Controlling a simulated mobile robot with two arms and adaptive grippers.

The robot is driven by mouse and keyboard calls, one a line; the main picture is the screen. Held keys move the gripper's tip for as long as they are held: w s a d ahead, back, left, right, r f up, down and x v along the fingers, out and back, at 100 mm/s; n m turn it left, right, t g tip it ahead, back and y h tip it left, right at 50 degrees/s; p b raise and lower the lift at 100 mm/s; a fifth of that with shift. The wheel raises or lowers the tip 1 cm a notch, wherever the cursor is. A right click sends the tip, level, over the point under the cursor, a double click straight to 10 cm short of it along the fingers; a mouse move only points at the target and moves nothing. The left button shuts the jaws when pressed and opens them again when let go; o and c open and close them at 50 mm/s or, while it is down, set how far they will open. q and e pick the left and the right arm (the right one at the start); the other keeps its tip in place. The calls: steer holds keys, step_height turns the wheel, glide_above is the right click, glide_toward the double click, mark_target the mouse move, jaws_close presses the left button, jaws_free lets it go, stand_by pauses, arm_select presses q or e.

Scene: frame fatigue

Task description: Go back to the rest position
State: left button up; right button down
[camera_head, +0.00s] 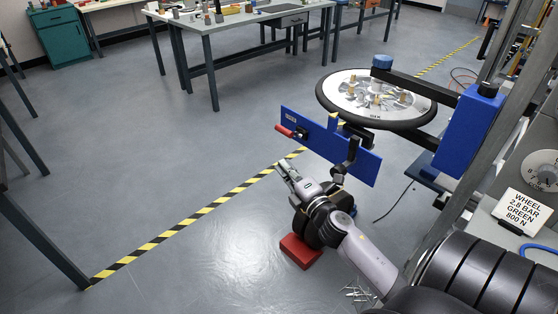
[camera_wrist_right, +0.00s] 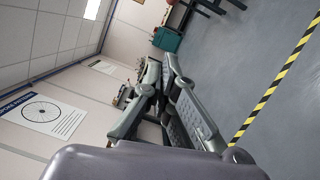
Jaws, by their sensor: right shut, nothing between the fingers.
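My right arm comes in from the lower right of the head view. My right gripper (camera_head: 284,167) is at its end, in front of and below the blue panel, and looks apart from it. In the right wrist view the right gripper (camera_wrist_right: 158,78) has its fingers together with nothing between them. My left gripper is in neither view.
A blue panel (camera_head: 357,162) with a red handle (camera_head: 284,131) stands close beyond my right gripper. Behind it is a wheel (camera_head: 338,92) on a blue stand (camera_head: 465,130). A red block (camera_head: 299,252) lies below my arm. Open floor (camera_head: 190,160) is to the left.

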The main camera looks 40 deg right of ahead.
steer(key=s+a+f+m+g, duration=0.1)
steer(key=s+f+m+g, duration=0.25)
steer(key=f, duration=0.85)
steer(key=s+a+f+m+g, duration=0.2)
steer(key=s+f, duration=0.3)
steer(key=f, duration=0.7)
steer(key=s+a+f+m+g, duration=0.1)
steer(key=s+f+m+g, duration=0.25)
steer(key=f, duration=0.85)
steer(key=s+a+f+m+g+y, duration=0.1)
steer(key=s+a+f, duration=0.3)
steer(key=s, duration=0.6)
steer(key=s+a+f+m+g+y, duration=0.1)
steer(key=s+a+f+m+g, duration=0.2)
steer(key=s+f, duration=0.6)
steer(key=s+a+f+m+g+y, duration=0.1)
steer(key=s+a+f+m+g, duration=0.2)
steer(key=s, duration=1)
steer(key=a+f+g, duration=0.1)
steer(key=a+f, duration=0.2)
steer(key=f, duration=0.1)
steer(key=shift+a, duration=0.15)
